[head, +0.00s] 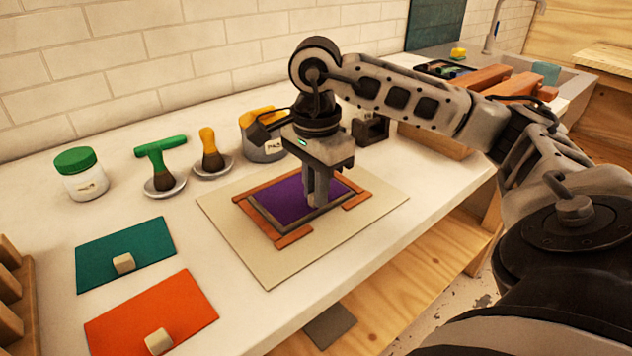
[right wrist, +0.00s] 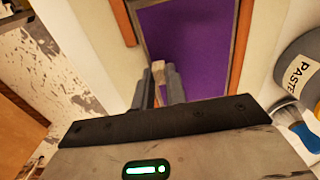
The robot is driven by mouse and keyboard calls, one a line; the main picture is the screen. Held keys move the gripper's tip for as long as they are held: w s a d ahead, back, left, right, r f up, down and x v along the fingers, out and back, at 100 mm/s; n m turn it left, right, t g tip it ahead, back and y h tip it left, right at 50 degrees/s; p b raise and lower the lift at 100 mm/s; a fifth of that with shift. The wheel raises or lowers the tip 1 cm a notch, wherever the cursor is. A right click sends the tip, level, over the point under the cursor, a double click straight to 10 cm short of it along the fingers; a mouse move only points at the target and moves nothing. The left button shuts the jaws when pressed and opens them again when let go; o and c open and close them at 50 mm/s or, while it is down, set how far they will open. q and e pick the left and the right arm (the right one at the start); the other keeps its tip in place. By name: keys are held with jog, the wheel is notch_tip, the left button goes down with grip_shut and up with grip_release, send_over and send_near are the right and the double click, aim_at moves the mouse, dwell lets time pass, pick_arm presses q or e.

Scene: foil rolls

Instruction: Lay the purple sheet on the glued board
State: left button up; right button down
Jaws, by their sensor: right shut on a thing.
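The purple sheet (head: 288,199) lies flat or nearly flat over a grey board (head: 266,221), whose edge shows as a border around it. Brown wooden guide strips (head: 294,236) stand at the corners. My right gripper (head: 319,198) points down over the sheet's right part, its fingers shut on the sheet's small wooden knob. The purple sheet also fills the top of the right wrist view (right wrist: 185,45), with the knob (right wrist: 158,70) between the fingertips. I cannot tell whether the sheet touches the board, and glue is not visible. My left gripper is not in view.
A beige mat (head: 235,235) lies under the guides. A teal sheet (head: 100,250) and an orange sheet (head: 185,310), each with a knob, lie at left. A jar (head: 82,180), a green-handled tool (head: 163,165), a yellow-handled brush (head: 210,150) and a paste pot (head: 262,148) stand behind.

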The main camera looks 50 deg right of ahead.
dwell(0.3)
jog(key=c, duration=1)
grip_release()
jog(key=shift+c, duration=0.2)
jog(key=shift+r+p, duration=2.8)
jog(key=shift+r, duration=0.75)
jog(key=shift+f, duration=0.1)
